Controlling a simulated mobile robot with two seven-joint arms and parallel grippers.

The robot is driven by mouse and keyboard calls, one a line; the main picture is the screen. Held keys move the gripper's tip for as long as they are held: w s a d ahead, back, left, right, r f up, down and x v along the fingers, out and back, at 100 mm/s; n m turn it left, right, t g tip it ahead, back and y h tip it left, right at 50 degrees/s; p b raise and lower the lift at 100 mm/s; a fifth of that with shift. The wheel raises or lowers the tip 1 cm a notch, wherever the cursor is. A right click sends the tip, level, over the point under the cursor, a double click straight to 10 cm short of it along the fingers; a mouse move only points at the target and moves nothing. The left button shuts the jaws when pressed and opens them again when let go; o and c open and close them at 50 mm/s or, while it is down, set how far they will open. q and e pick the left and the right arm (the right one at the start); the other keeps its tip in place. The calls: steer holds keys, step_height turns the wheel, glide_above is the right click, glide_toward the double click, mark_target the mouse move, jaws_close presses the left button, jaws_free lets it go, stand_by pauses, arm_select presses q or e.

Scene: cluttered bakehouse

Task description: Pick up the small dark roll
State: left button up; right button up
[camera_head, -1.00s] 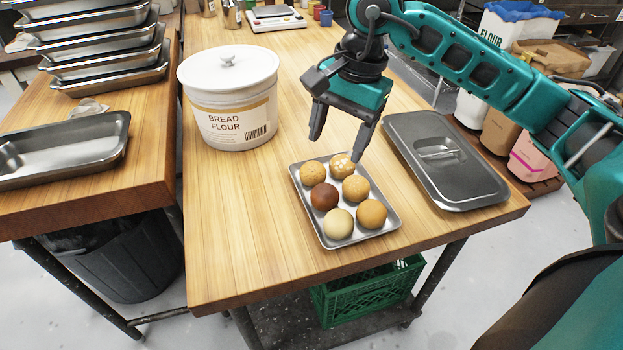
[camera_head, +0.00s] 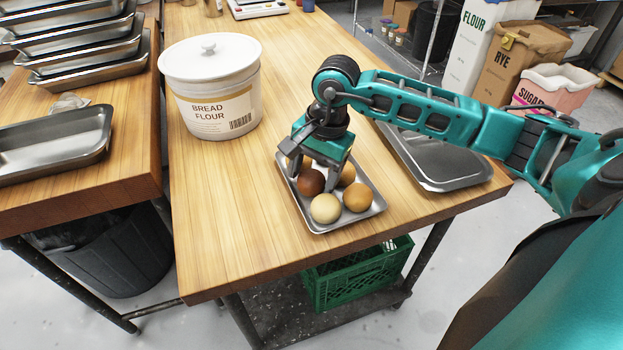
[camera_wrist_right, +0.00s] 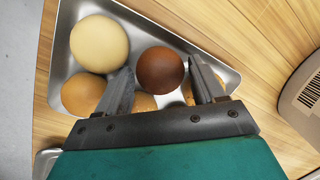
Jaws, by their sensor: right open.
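The small dark roll (camera_head: 310,182) is round and brown and sits in a shallow metal tray (camera_head: 368,188) among several lighter rolls. In the right wrist view the dark roll (camera_wrist_right: 160,70) lies between the two fingertips of my right gripper (camera_wrist_right: 165,82), with a finger on each side. My right gripper (camera_head: 312,180) is open and low over the tray, pointing down. A pale roll (camera_head: 325,208) and a golden roll (camera_head: 357,197) are at the tray's front. My left gripper is out of view.
A white bread flour tub (camera_head: 212,95) stands behind and left of the tray. The wooden tabletop (camera_head: 235,220) is clear at the front left.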

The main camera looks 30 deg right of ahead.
steer(key=shift+c, duration=0.4)
steer(key=c, duration=0.5)
steer(key=shift+o, duration=0.2)
steer(key=shift+r, duration=0.1)
